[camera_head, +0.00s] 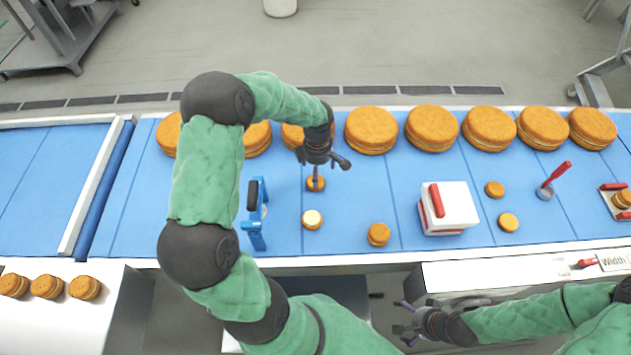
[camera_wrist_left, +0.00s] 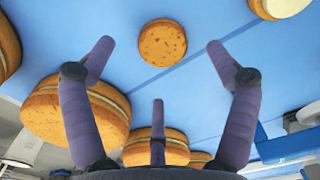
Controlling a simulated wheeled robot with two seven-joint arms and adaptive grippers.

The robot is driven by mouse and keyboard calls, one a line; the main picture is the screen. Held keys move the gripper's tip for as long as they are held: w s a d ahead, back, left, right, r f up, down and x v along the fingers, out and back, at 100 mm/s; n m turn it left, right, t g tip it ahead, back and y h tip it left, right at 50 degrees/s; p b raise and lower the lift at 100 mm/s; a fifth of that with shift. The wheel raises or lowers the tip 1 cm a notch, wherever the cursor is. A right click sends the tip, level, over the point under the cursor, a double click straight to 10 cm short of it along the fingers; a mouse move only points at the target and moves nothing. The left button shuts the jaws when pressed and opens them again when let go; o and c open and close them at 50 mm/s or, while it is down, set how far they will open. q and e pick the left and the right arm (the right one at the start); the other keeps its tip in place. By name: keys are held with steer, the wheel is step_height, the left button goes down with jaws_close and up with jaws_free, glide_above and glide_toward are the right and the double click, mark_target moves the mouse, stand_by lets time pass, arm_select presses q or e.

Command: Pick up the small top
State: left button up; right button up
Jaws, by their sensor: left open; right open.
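The small top (camera_head: 315,184), a plain brown round, lies flat on the blue belt just below my left gripper (camera_head: 319,166). In the left wrist view the small top (camera_wrist_left: 162,43) shows whole, ahead of the spread fingers of my left gripper (camera_wrist_left: 159,62). That gripper is open and empty, and no finger visibly touches the top. A small round with a pale cream face (camera_head: 312,219) lies nearer me; part of it shows in the left wrist view (camera_wrist_left: 283,6). My right gripper (camera_head: 418,321) is open and empty in front of the belt.
Several large filled rounds (camera_head: 371,130) line the far edge of the belt. A blue stand (camera_head: 256,215) is left of the cream-faced round. A small filled round (camera_head: 378,234) and a white box with a red handle (camera_head: 455,210) are to the right.

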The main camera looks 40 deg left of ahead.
arm_select(q)
steer(key=shift+s+a+f, duration=0.1)
steer(key=shift+a+f, duration=0.05)
steer(key=shift+f, duration=1.15)
steer(key=shift+s+a+f, duration=0.1)
steer(key=shift+f, duration=1.2)
steer(key=c, duration=0.9)
